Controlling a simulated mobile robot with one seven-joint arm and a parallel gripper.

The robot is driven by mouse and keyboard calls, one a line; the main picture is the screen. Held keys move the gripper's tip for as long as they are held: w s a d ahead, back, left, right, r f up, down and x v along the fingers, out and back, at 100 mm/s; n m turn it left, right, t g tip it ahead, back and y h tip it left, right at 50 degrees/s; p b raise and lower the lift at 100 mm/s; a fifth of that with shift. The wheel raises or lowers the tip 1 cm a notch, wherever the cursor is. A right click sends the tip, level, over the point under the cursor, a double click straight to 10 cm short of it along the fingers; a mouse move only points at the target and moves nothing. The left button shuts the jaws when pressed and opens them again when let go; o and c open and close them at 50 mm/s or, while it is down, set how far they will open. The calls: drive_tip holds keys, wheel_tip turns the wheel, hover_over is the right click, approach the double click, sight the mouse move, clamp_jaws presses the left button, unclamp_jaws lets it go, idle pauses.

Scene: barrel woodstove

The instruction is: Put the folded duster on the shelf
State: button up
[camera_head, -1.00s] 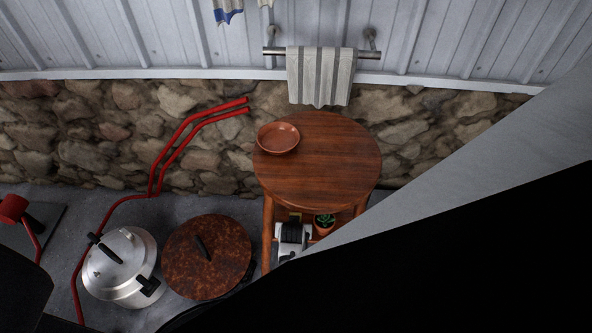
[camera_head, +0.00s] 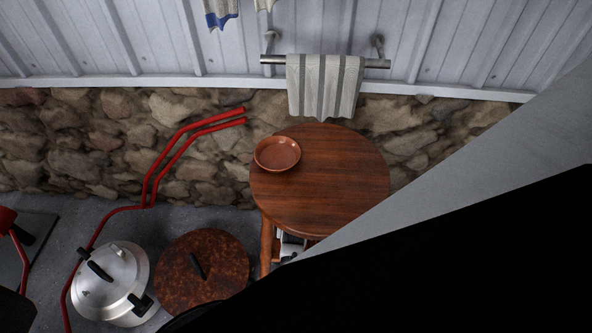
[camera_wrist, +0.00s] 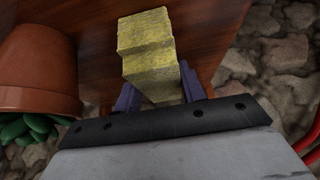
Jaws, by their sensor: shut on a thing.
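The folded duster (camera_wrist: 150,50) is a yellow, thick, layered block in the wrist view. My gripper (camera_wrist: 160,92) is shut on it, with one purple finger on each side. Its far end reaches over a red-brown wooden surface (camera_wrist: 85,25), which looks like the shelf under the round table; I cannot tell whether the duster touches it. In the head view the round wooden table (camera_head: 335,195) stands against the stone wall. Its lower part is mostly hidden by the tabletop and my arm, and my gripper and the duster do not show there.
A terracotta pot (camera_wrist: 40,70) with a green plant is close left of my gripper in the wrist view. A shallow clay dish (camera_head: 278,152) sits on the tabletop. A steel pot (camera_head: 110,285), a rusty round lid (camera_head: 203,270) and red tubing (camera_head: 165,160) are left of the table.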

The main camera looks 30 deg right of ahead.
drive_tip(key=shift+r, duration=0.15)
drive_tip(key=shift+s, duration=0.1)
drive_tip(key=o, duration=0.9)
drive_tip(key=shift+o, duration=0.2)
